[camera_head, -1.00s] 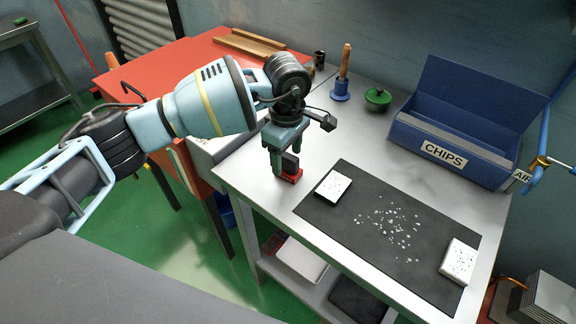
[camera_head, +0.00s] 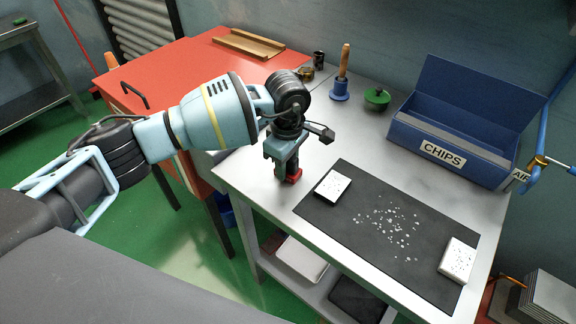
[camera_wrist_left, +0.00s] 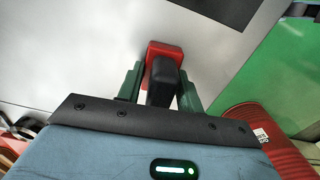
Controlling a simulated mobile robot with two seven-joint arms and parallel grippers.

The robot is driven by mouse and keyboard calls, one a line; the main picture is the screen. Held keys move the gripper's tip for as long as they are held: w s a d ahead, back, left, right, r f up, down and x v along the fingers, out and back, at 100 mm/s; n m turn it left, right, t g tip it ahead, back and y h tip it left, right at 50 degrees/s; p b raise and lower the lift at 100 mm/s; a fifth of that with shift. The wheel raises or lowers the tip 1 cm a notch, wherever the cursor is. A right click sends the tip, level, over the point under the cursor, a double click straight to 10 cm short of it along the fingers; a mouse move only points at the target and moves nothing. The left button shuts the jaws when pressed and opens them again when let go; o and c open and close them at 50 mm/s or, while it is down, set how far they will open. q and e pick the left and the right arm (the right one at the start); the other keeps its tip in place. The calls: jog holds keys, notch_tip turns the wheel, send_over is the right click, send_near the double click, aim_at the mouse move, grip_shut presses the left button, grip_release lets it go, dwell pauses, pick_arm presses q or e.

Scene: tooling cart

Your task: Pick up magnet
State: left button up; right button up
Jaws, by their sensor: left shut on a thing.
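The magnet has a red base (camera_head: 294,175) and a black handle. It is at the left front edge of the grey metal table, left of the black mat. My left gripper (camera_head: 282,172) points down over it and is shut on its handle. The fingers hide most of the handle in the head view. In the left wrist view, the black handle (camera_wrist_left: 163,84) is between the two green fingers, with the red base beyond. I cannot tell whether the base touches the table. My right gripper is not in view.
The black mat (camera_head: 330,207) holds two white blocks (camera_head: 333,186) (camera_head: 458,260) and scattered pale chips. A blue CHIPS bin (camera_head: 452,152) stands at the back right. A wooden-handled blue tool (camera_head: 341,88) and a green-based item (camera_head: 377,97) stand behind. A red bench (camera_head: 165,75) adjoins on the left.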

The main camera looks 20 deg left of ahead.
pick_arm(q)
jog(key=shift+r, duration=0.15)
jog(key=shift+r, duration=0.5)
notch_tip(320, 180, up, 2)
jog(key=shift+r, duration=0.25)
jog(key=s+r, duration=0.1)
jog(key=s, duration=1.5)
jog(key=shift+a+r+b, duration=0.15)
jog(key=shift+a+b, duration=0.15)
jog(key=shift+a, duration=0.05)
